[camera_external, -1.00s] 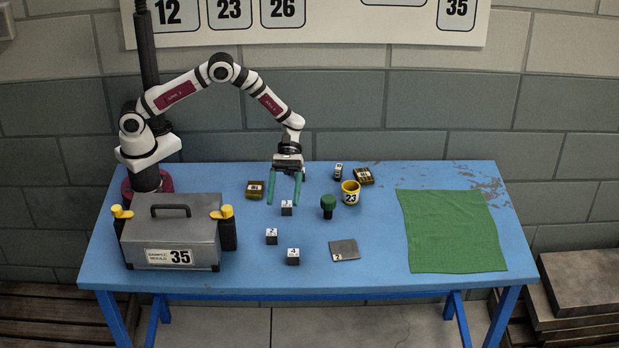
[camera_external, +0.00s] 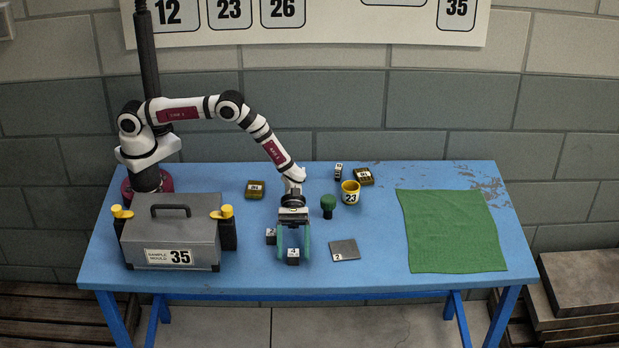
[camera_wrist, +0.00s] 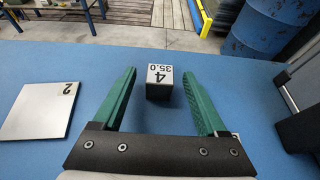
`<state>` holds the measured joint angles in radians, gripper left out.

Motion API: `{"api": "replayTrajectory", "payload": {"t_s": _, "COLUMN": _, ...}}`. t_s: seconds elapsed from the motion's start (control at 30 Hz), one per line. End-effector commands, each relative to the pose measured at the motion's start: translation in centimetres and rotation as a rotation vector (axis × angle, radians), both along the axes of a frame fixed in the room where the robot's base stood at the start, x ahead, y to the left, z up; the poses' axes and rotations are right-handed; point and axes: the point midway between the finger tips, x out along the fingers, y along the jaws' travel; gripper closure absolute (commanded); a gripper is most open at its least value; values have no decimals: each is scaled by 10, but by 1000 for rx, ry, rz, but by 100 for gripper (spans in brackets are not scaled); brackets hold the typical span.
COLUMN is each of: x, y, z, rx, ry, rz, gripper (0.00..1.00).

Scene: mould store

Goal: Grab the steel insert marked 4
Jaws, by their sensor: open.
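The steel insert marked 4 (camera_external: 293,257) is a small dark cube with a white label on the blue table near its front. In the wrist view the insert (camera_wrist: 159,82) shows "4" and "35.0" on its label, upside down. My gripper (camera_external: 293,255) reaches down over it with green fingers. In the wrist view my gripper (camera_wrist: 160,90) is open, with one finger on each side of the insert and a gap to both. A second cube (camera_external: 270,236) stands just left of my gripper; its label is partly hidden.
A flat grey plate marked 2 (camera_external: 344,250) lies to the right. A green knob (camera_external: 328,206) and a yellow cup marked 23 (camera_external: 350,193) stand behind it. The grey mould case marked 35 (camera_external: 172,234) is at left. A green cloth (camera_external: 452,232) covers the right side.

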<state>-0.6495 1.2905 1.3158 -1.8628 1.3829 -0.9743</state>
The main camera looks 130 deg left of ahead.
Motion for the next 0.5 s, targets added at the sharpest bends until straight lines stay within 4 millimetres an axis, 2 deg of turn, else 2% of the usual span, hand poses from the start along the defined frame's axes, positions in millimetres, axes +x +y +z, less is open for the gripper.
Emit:
{"api": "replayTrajectory", "payload": {"t_s": 0.13, "x": 0, "y": 0, "z": 0, "rx": 0, "ry": 0, "rz": 0, "gripper": 27}}
{"api": "replayTrajectory", "payload": {"t_s": 0.5, "x": 0, "y": 1, "z": 1, "rx": 0, "ry": 0, "rz": 0, "gripper": 93}}
